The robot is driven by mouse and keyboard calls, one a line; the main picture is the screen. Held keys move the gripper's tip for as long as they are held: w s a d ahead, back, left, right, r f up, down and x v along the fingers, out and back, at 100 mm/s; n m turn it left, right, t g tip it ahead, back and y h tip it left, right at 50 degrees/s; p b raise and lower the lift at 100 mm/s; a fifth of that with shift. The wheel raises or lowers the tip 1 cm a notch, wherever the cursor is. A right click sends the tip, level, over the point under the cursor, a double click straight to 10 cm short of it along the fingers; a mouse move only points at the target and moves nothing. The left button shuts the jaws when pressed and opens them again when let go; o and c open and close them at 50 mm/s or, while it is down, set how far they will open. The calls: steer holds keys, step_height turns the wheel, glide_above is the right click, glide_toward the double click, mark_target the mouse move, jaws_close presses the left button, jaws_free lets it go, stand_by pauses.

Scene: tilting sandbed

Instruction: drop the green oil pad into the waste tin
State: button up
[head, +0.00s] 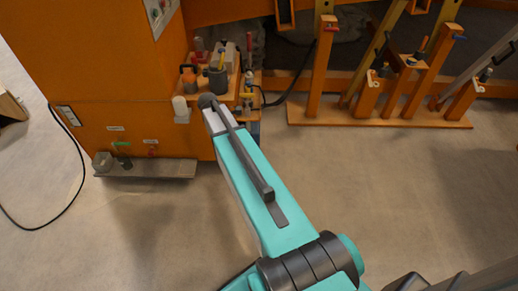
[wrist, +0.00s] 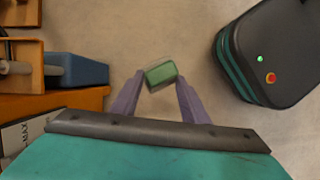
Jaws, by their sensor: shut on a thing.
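The green oil pad (wrist: 160,73) is a small green block, held between the tips of my gripper's pale purple fingers (wrist: 158,80) in the wrist view. It is slightly tilted, with bare floor below it. In the head view my arm hides the gripper and the pad. A small grey tin (head: 102,162) stands at the left end of a low ledge at the orange cabinet's foot. A dark grey round container (head: 217,80) stands on the orange shelf further up. I cannot tell for sure which one is the waste tin.
The low grey ledge (head: 150,169) juts from the orange cabinet (head: 90,60). A blue box (wrist: 78,70) lies left of my gripper in the wrist view. An orange rack (head: 380,117) with upright posts stands at the back right. The floor (head: 400,190) in front is clear.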

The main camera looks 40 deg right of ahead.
steer(key=w+a+r+p, duration=0.1)
steer(key=a+r, duration=0.3)
steer(key=a, duration=0.3)
steer(key=w+a+r+n+p, duration=0.1)
steer(key=a+r+p, duration=0.1)
steer(key=a+r, duration=0.3)
steer(key=w+a+r+p, duration=0.1)
steer(key=a+r, duration=0.3)
steer(key=a, duration=0.6)
steer(key=shift+a+r+n+h+p, duration=0.25)
steer(key=shift+r+n+h+p, duration=0.05)
steer(key=shift+r+p, duration=0.1)
steer(key=shift+s, duration=0.2)
